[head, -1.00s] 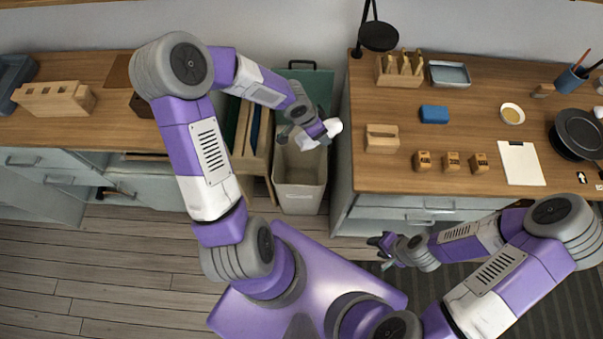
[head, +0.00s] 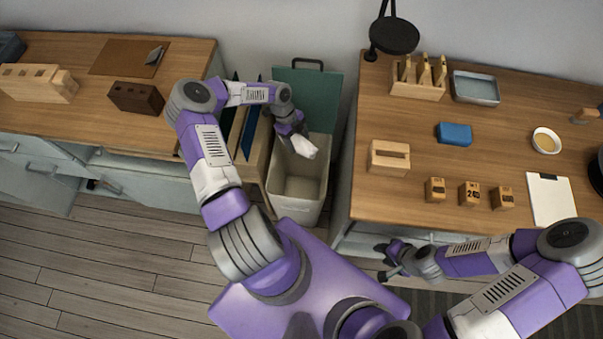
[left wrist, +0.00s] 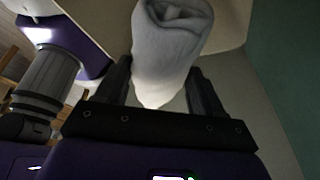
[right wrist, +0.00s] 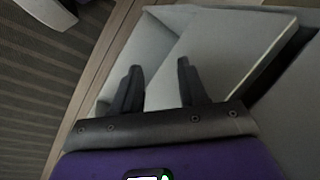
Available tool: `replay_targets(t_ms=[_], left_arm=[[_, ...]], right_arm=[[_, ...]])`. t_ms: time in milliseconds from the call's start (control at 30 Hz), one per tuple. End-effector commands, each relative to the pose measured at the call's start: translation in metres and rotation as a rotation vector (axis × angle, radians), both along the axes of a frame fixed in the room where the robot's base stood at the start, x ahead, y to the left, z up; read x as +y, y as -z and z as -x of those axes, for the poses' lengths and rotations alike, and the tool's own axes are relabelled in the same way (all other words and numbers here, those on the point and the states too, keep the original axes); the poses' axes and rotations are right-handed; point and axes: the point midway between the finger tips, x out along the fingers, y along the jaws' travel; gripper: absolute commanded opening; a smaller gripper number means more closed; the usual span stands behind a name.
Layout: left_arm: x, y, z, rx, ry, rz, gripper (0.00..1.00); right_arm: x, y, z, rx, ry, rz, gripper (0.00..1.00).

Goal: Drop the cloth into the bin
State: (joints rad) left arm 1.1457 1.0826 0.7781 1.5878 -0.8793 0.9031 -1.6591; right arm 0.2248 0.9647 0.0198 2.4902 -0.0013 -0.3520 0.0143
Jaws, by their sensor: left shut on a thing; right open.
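The white cloth (head: 303,146) is a bunched bundle at the tip of my left gripper (head: 292,134), over the back part of the bin's opening. In the left wrist view the cloth (left wrist: 170,45) sits between the two dark fingers of my left gripper (left wrist: 163,85), which is shut on it. The bin (head: 297,207) is a pale, open-topped box standing on the floor between the two counters. Its inside looks empty where it shows. My right gripper (head: 388,262) is open and empty, low in front of the right counter; it also shows in the right wrist view (right wrist: 158,85).
A green panel with a handle (head: 312,95) stands behind the bin. A wooden rack with upright boards (head: 255,150) is just left of it. The right counter (head: 400,208) holds wooden blocks, a blue box (head: 454,133) and a tray (head: 475,88).

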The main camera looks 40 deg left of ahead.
Motion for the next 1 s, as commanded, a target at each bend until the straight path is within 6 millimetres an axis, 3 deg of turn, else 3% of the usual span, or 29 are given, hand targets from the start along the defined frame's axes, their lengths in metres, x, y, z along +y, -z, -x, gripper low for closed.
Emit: replay_targets(t_ms=[533, 900, 933, 1000], left_arm=[[0.0, 0.054, 0.0, -0.001, 0.002, 0.0, 0.44], [0.0, 0.058, 0.0, -0.001, 0.001, -0.001, 0.44], [0.0, 0.058, 0.0, -0.001, 0.001, -0.001, 0.72], [0.0, 0.058, 0.0, -0.001, 0.001, -0.001, 0.83]], right_arm=[[0.0, 0.036, 0.0, 0.0, 0.0, 0.0, 0.43], [0.0, 0.038, 0.0, 0.0, 0.0, 0.0, 0.43], [0.0, 0.038, 0.0, 0.0, 0.0, 0.0, 0.43], [0.0, 0.038, 0.0, 0.0, 0.0, 0.0, 0.43]])
